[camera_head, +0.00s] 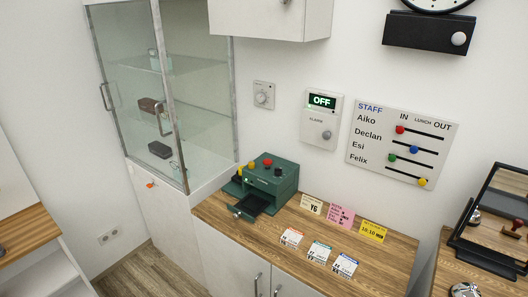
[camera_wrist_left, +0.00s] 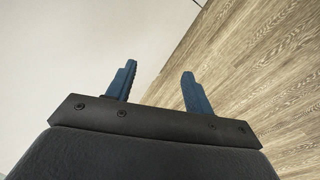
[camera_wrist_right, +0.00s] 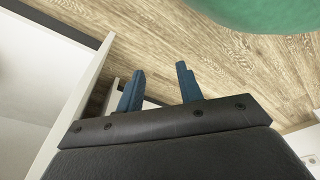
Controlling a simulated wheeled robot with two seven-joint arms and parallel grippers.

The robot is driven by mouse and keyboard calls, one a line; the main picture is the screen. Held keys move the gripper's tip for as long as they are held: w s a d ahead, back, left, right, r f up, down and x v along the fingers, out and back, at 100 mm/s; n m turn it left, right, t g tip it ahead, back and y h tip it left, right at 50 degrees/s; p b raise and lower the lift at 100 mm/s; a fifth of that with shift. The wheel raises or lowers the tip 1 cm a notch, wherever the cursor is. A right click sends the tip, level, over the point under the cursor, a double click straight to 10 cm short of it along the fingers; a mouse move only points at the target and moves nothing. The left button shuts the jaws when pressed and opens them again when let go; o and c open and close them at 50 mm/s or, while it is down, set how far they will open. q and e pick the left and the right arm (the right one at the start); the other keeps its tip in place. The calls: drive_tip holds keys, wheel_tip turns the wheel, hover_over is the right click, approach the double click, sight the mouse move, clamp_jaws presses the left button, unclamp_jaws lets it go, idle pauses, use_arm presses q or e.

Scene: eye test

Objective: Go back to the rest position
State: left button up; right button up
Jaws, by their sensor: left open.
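My left gripper (camera_wrist_left: 159,69) shows in the left wrist view with its two blue fingers apart and nothing between them. Behind the fingers are wood-look floor and a pale surface. My right gripper (camera_wrist_right: 160,68) shows in the right wrist view, its blue fingers also apart and empty. Neither gripper and neither arm shows in the head view.
A wooden counter (camera_head: 330,262) holds a green box (camera_head: 272,181) with an open drawer and several cards. A glass cabinet (camera_head: 130,90) stands at the left. A large green rounded thing (camera_wrist_right: 262,12) is near the right gripper, with white panels (camera_wrist_right: 75,110) at left.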

use_arm(q)
drive_tip(key=s+a+f+m+g+y, duration=0.1)
drive_tip(key=s+f+m, duration=0.4)
drive_tip(key=s, duration=0.7)
drive_tip(key=s+a+f+m+g+y+b, duration=0.1)
drive_tip(key=s+f+m+g, duration=0.1)
drive_tip(key=s+f+m, duration=0.4)
drive_tip(key=s+a+f+m+g+y, duration=0.1)
drive_tip(key=s+f+m, duration=0.4)
drive_tip(key=s+f, duration=0.6)
drive_tip(key=s, duration=0.7)
drive_tip(key=shift+g+b, duration=0.3)
drive_tip(key=shift+g, duration=0.1)
use_arm(e)
drive_tip(key=w+r, duration=0.1)
drive_tip(key=w+a+r, duration=0.1)
drive_tip(key=r, duration=0.1)
drive_tip(key=w+r, duration=0.1)
drive_tip(key=shift+a+r, duration=0.2)
drive_tip(key=shift+a, duration=0.1)
drive_tip(key=shift+d+f, duration=0.1)
drive_tip(key=shift+s+f, duration=0.15)
drive_tip(key=shift+s, duration=0.15)
drive_tip(key=shift+w+a+r, duration=0.1)
drive_tip(key=shift+a+r, duration=0.1)
drive_tip(key=shift+a, duration=0.1)
